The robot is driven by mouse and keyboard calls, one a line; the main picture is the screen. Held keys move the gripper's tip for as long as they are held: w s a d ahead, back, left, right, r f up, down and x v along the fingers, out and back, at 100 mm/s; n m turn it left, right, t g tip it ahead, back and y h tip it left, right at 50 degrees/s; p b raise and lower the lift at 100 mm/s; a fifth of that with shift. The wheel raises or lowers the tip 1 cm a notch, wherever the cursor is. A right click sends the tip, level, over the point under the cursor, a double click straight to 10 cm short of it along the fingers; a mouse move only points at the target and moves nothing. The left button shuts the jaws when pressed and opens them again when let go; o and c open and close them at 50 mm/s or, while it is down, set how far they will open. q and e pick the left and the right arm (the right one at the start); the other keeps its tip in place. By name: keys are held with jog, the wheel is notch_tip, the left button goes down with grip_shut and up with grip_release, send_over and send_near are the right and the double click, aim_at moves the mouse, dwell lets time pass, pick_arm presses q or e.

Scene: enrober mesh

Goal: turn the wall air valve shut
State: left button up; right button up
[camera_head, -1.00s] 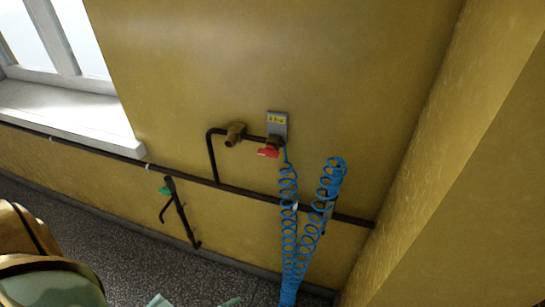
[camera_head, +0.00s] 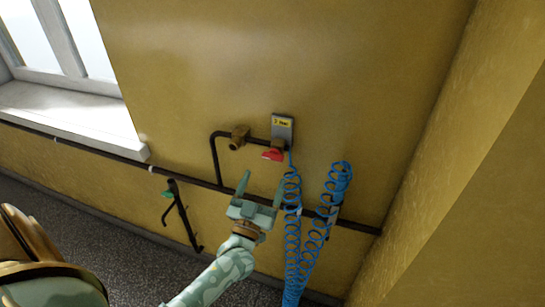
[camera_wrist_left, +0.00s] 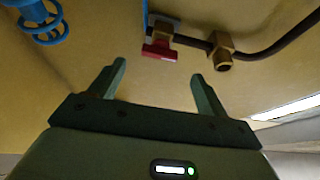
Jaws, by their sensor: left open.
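The wall air valve has a red handle (camera_head: 272,155) on a brass body, below a grey plate with a yellow label (camera_head: 283,128) on the yellow wall. In the left wrist view the red handle (camera_wrist_left: 159,51) shows ahead, between the fingers' directions and beyond their tips. My left gripper (camera_head: 262,187) is open and empty, below and slightly left of the handle, apart from it. Its two fingers also show in the left wrist view (camera_wrist_left: 160,72). My right gripper is not in view.
A blue coiled hose (camera_head: 292,215) hangs from the valve, close right of my gripper, and loops up to a second coil (camera_head: 338,180). A brass fitting (camera_head: 238,137) sits left on the dark pipe (camera_head: 215,160). A green-handled tap (camera_head: 168,194) is lower left. Wall above is bare.

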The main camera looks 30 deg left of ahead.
aim_at(272, 155)
pick_arm(q)
jog(key=x, duration=0.8)
jog(key=shift+w, duration=0.2)
jog(key=c, duration=1)
